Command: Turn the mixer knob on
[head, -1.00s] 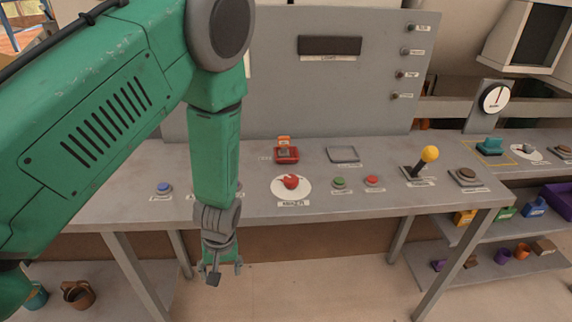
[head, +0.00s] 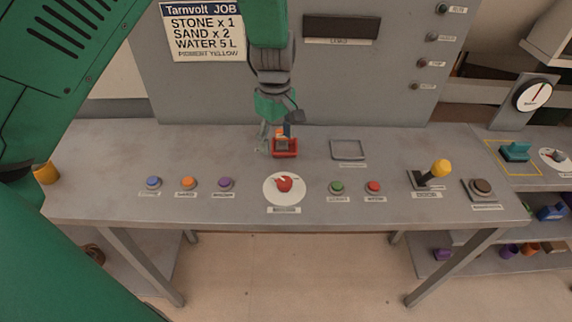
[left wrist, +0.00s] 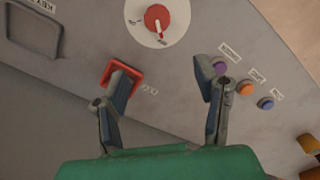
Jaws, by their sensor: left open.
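The mixer knob (head: 284,183) is a red dial on a white disc, with a label in front, in the middle of the grey console. In the left wrist view the knob (left wrist: 157,18) is at the top, beyond my fingertips. My left gripper (head: 277,138) points down behind the knob, close to the red switch block, and is apart from the knob. In the left wrist view its two fingers (left wrist: 163,78) are spread with nothing between them. My right gripper is not in view.
A red switch block (head: 288,153) stands just behind the knob, partly covered by my gripper. Blue (head: 153,182), orange (head: 189,182) and purple (head: 226,183) buttons are to the left. Green (head: 337,187) and red (head: 374,187) buttons and a yellow-topped lever (head: 440,168) are to the right.

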